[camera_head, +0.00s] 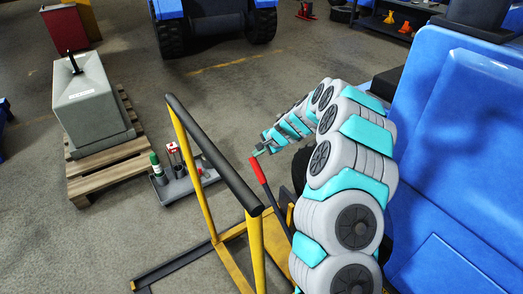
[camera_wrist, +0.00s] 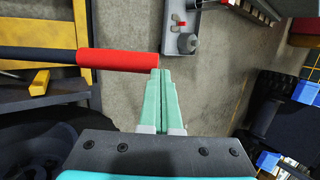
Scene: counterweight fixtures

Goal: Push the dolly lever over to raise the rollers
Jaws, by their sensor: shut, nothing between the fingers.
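The dolly has a yellow frame (camera_head: 196,172) with a black push bar (camera_head: 215,155). Its lever has a red grip (camera_head: 259,172) on a dark rod and leans up and to the left. In the wrist view the red grip (camera_wrist: 117,61) lies level at upper left, its free end beside my fingertips. My gripper (camera_head: 255,153) is shut and empty, close to the top of the grip. It also shows in the wrist view (camera_wrist: 162,72), teal fingers together. I cannot tell whether they touch the grip. The lever's base and the rollers are mostly hidden by my arm.
A grey counterweight block (camera_head: 85,97) stands on a wooden pallet (camera_head: 110,173) at left. A grey tray (camera_head: 183,183) with bottles lies on the floor behind the dolly. A large blue machine (camera_head: 460,140) fills the right side. Open floor lies beyond the tray.

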